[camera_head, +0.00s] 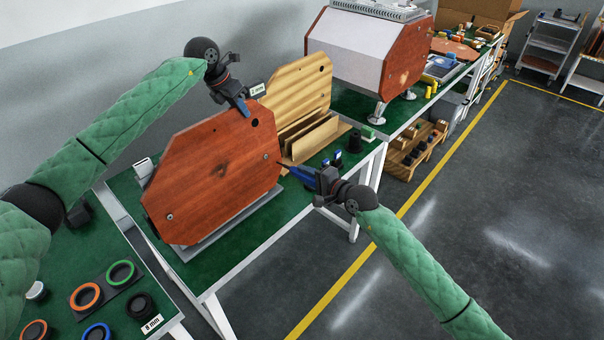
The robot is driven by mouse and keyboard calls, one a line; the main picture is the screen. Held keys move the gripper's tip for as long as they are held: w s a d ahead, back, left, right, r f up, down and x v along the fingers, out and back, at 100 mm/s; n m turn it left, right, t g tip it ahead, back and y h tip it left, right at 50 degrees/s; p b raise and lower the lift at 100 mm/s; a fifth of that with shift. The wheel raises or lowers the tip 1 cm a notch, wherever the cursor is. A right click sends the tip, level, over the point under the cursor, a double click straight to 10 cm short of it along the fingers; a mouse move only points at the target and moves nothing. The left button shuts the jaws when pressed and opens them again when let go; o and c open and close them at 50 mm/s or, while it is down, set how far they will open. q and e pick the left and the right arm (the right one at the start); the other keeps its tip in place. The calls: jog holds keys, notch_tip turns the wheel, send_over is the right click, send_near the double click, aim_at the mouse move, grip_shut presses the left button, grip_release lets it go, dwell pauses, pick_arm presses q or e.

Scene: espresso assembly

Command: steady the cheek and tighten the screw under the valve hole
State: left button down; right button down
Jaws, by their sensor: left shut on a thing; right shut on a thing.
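The cheek (215,172) is a red-brown wooden panel with cut corners, standing upright on the near table. The valve hole (255,123) is a dark round hole near its upper right corner. A small screw (266,157) sits in the face below that hole. My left gripper (244,107) is shut on the top edge of the cheek, left of the hole. My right gripper (291,169) is shut on a thin dark driver (281,164), whose tip points left at the screw. I cannot tell whether the tip touches it.
Another screw (170,217) sits low on the cheek's left. A pale wooden panel (304,85) and rack (312,140) stand behind. An espresso machine (360,50) stands further back. Colored rings, including an orange one (86,296), lie front left. The floor at right is clear.

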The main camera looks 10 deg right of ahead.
pick_arm(q)
jog(key=shift+r, duration=0.1)
pick_arm(e)
jog(key=shift+s+d+r, duration=0.1)
jog(key=shift+s+d, duration=0.2)
jog(key=shift+s, duration=0.1)
pick_arm(q)
jog(key=c, duration=1.2)
grip_release()
jog(key=shift+a, duration=0.1)
jog(key=shift+c, duration=0.2)
jog(key=v, duration=1.1)
jog(key=shift+a+r, duration=0.15)
jog(key=shift+r, duration=0.2)
